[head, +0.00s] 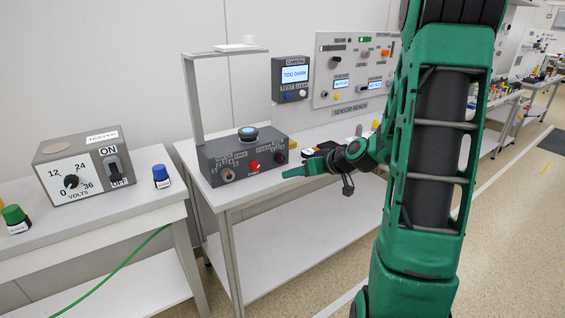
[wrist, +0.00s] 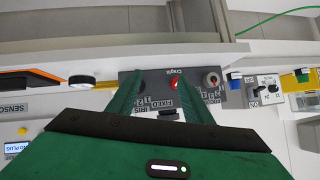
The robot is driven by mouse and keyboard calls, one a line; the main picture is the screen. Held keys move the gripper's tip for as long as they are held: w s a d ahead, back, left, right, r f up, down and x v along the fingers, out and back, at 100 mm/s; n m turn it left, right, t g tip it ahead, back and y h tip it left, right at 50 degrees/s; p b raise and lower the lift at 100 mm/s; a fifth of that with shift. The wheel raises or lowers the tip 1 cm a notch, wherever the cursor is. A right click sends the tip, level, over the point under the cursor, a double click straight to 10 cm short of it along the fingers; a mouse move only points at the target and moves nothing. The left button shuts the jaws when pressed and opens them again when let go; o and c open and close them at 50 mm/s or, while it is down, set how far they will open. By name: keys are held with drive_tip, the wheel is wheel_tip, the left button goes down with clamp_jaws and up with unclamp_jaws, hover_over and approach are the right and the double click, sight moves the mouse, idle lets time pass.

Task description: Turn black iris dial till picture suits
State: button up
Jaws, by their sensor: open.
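The dark grey box (head: 245,160) stands on the white bench, with a row of knobs on its front. The black iris dial (head: 280,157) appears to be the right-hand knob in the head view. In the wrist view the IRIS label is beside my left-hand finger, which partly hides the dial. The red knob (head: 254,165) sits mid-row and also shows in the wrist view (wrist: 175,84). The camera display (head: 294,75) reads TOO DARK. My gripper (head: 288,173) is open in front of the box's right side; its two green fingers (wrist: 160,84) are spread, with no grasp visible.
A post with an overhead arm (head: 193,100) rises behind the box. A sensor panel (head: 350,72) stands at the back right. A volts supply (head: 84,168) and a blue-capped item (head: 161,176) are on the left bench. A gap separates the benches.

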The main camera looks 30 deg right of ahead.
sight(282, 159)
drive_tip(key=w+d+r+m+t, duration=0.1)
drive_tip(key=w+d+t, duration=0.2)
drive_tip(key=d, duration=0.1)
drive_tip(key=shift+h, duration=0.4)
drive_tip(key=x, duration=1.1)
drive_tip(key=shift+d+r, duration=0.15)
drive_tip(key=shift+r, duration=0.05)
drive_tip(key=c, duration=1.1)
